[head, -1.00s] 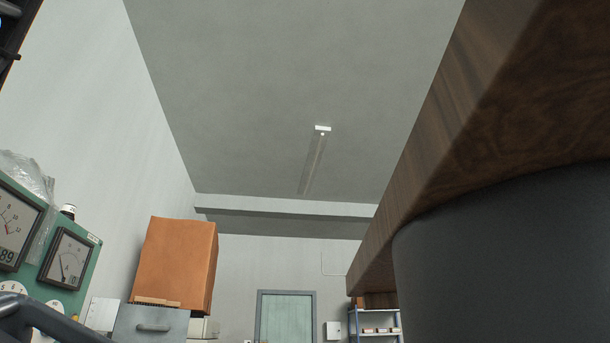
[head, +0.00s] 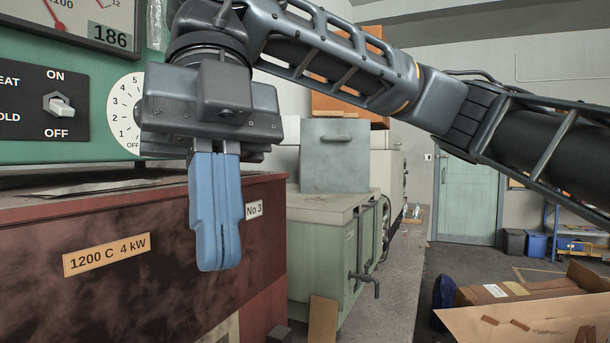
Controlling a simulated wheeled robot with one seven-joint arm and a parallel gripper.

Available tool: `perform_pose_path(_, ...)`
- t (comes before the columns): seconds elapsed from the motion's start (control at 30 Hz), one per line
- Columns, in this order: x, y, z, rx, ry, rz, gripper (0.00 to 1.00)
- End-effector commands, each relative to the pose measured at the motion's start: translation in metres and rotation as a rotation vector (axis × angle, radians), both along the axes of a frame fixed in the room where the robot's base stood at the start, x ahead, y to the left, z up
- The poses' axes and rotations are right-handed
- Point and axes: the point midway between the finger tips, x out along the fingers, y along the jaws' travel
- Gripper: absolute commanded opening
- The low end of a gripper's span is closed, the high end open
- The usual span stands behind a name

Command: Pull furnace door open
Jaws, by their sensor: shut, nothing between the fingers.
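The furnace (head: 120,285) is a dark red, soot-stained box at the left in the head view, with a "1200 C 4 kW" label and a "No 3" label. A green control panel (head: 95,155) with a heat switch and a dial stands above it. I cannot make out the door or its handle; the lower front is cut off by the frame edge. My gripper (head: 218,262) points downward in front of the furnace's upper right part. Its two blue fingers are shut together with nothing between them. I cannot tell whether they touch the furnace.
A pale green cabinet (head: 315,250) with a bent handle stands right of the furnace, with a grey box (head: 335,155) on top. An open cardboard box (head: 520,310) is at the lower right. Floor shows between it and the cabinet. A green door (head: 467,195) is at the back.

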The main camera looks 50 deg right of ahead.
Motion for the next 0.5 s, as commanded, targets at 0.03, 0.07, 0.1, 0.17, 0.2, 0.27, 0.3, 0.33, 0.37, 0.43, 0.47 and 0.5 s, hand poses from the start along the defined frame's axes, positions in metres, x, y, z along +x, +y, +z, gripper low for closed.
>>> perform_pose_path(0.03, 0.005, -0.014, -0.007, -0.038, -0.01, -0.021, 0.0)
perform_pose_path(0.07, 0.007, -0.021, -0.01, -0.055, -0.015, -0.03, 0.0)
perform_pose_path(0.1, 0.009, -0.027, -0.013, -0.072, -0.019, -0.038, 0.0)
perform_pose_path(0.17, 0.01, -0.032, -0.017, -0.089, -0.022, -0.043, 0.0)
perform_pose_path(0.2, 0.01, -0.034, -0.019, -0.093, -0.023, -0.045, 0.0)
perform_pose_path(0.27, 0.009, -0.034, -0.024, -0.095, -0.023, -0.045, 0.0)
perform_pose_path(0.3, 0.007, -0.033, -0.028, -0.093, -0.022, -0.046, 0.0)
perform_pose_path(0.33, 0.006, -0.032, -0.031, -0.092, -0.023, -0.045, 0.0)
perform_pose_path(0.37, 0.004, -0.031, -0.035, -0.091, -0.022, -0.043, 0.0)
perform_pose_path(0.43, -0.001, -0.03, -0.046, -0.092, -0.021, -0.043, 0.0)
perform_pose_path(0.47, -0.003, -0.029, -0.051, -0.091, -0.021, -0.043, 0.0)
perform_pose_path(0.5, -0.005, -0.028, -0.058, -0.089, -0.021, -0.043, 0.0)
